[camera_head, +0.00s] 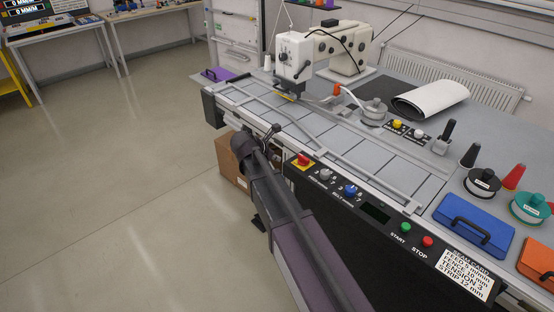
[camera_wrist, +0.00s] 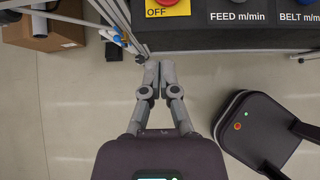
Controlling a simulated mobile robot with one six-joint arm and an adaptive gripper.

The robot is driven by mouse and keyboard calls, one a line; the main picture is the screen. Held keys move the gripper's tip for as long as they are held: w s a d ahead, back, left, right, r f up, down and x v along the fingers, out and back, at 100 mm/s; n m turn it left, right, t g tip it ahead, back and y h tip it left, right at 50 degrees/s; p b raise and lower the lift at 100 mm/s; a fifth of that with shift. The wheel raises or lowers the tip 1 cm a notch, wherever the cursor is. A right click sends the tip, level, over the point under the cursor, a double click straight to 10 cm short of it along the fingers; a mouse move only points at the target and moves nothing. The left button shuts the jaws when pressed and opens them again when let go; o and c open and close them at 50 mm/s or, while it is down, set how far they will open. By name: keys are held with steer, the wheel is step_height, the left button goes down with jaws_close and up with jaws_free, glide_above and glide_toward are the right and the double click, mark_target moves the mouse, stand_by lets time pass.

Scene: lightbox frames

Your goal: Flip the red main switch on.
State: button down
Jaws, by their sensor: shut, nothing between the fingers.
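The red main switch (camera_head: 304,159) is a red knob on a yellow plate at the left end of the black control panel. In the wrist view the red switch (camera_wrist: 168,3) is cut off by the top edge, with the yellow plate (camera_wrist: 155,12) marked OFF below it. My gripper (camera_wrist: 151,66) is shut and empty, its fingertips together. In that view the fingertips lie just below the panel's front edge and the yellow plate, apart from the switch. In the head view my arm reaches up to the left of the panel, and my fingers are hard to make out there.
The panel also carries a grey knob (camera_head: 325,174), a blue knob (camera_head: 350,190), a green start button (camera_head: 405,228) and a red stop button (camera_head: 427,242). A cardboard box (camera_head: 231,165) stands on the floor under the table. Metal rails (camera_wrist: 115,22) run beside my fingertips.

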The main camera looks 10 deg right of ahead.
mark_target(300, 160)
steer(key=b+x, duration=0.6)
steer(key=x, duration=0.3)
steer(key=shift+f, duration=0.15)
steer(key=shift+w+d+r, duration=0.2)
steer(key=shift+w+d, duration=0.5)
steer(key=shift+d, duration=0.1)
steer(key=shift+w+d, duration=0.55)
steer(key=shift+d, duration=0.25)
steer(key=shift+a, duration=0.25)
steer(key=shift+d, duration=0.45)
